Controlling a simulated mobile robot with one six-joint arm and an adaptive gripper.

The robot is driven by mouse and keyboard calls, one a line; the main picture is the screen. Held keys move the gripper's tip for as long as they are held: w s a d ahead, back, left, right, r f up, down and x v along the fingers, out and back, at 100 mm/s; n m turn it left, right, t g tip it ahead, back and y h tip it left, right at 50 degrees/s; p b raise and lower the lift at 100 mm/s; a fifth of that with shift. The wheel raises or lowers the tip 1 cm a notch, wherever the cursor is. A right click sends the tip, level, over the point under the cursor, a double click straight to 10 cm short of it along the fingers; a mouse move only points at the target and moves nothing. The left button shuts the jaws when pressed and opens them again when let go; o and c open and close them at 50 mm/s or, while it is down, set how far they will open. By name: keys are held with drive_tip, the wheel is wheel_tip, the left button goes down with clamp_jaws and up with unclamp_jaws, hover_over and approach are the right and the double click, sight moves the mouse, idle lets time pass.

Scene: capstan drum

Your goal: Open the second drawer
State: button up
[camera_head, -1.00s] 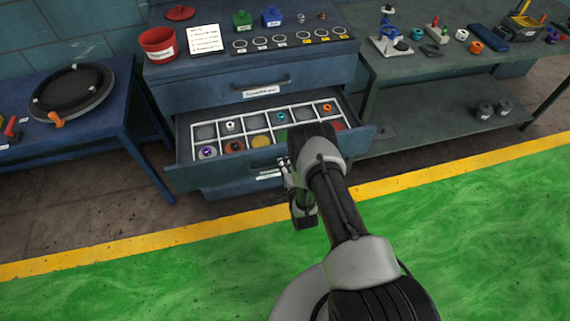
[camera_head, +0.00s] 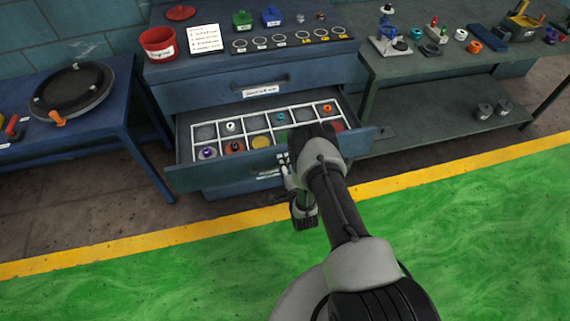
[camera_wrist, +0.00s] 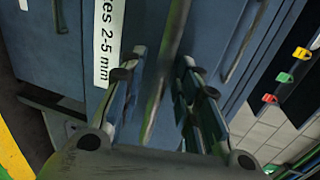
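The blue drawer cabinet (camera_head: 200,84) stands at the centre of the head view. Its top drawer is shut, with a white label below its handle. The second drawer (camera_head: 185,178) is pulled out, showing a white divided grid with coloured pieces and rings. My gripper (camera_head: 286,170) is at this drawer's front, partly hidden by my arm. In the wrist view, my gripper (camera_wrist: 162,90) has its two fingers apart, one on each side of a dark handle bar (camera_wrist: 168,65). A gap shows between the fingers and the bar. A label ending "2-5 mm" (camera_wrist: 105,40) is beside it.
A blue table (camera_head: 110,112) with a round dark fixture stands left. A grey-green bench (camera_head: 455,68) with tools and a lower shelf stands right. A red bin (camera_head: 159,45) sits on the cabinet. The green floor (camera_head: 150,285) in front is clear.

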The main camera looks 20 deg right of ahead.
drive_tip(key=shift+s, duration=0.1)
drive_tip(key=v, duration=1.1)
drive_tip(key=shift+s, duration=0.4)
drive_tip(key=w+r+n+g, duration=0.25)
drive_tip(key=w+r, duration=0.35)
drive_tip(key=r, duration=0.3)
drive_tip(key=w+r+n+g, duration=0.1)
drive_tip(key=w+r+n, duration=0.4)
drive_tip(key=r, duration=0.4)
wheel_tip(320, 180, up, 9)
drive_tip(key=s+n+g, duration=0.1)
drive_tip(key=n+g, duration=0.1)
drive_tip(key=s+r+n+g, duration=0.1)
drive_tip(key=s+r+n, duration=0.1)
drive_tip(key=s+r, duration=0.55)
drive_tip(key=s+a+r+n+g, duration=0.1)
drive_tip(key=s+r+n+g, duration=0.1)
drive_tip(key=s, duration=1.1)
drive_tip(key=s+a+r+n+g, duration=0.1)
drive_tip(key=s+r+n, duration=0.3)
drive_tip(key=s, duration=1)
wheel_tip(320, 180, up, 3)
drive_tip(key=shift+r+g, duration=0.15)
drive_tip(key=shift+g, duration=0.6)
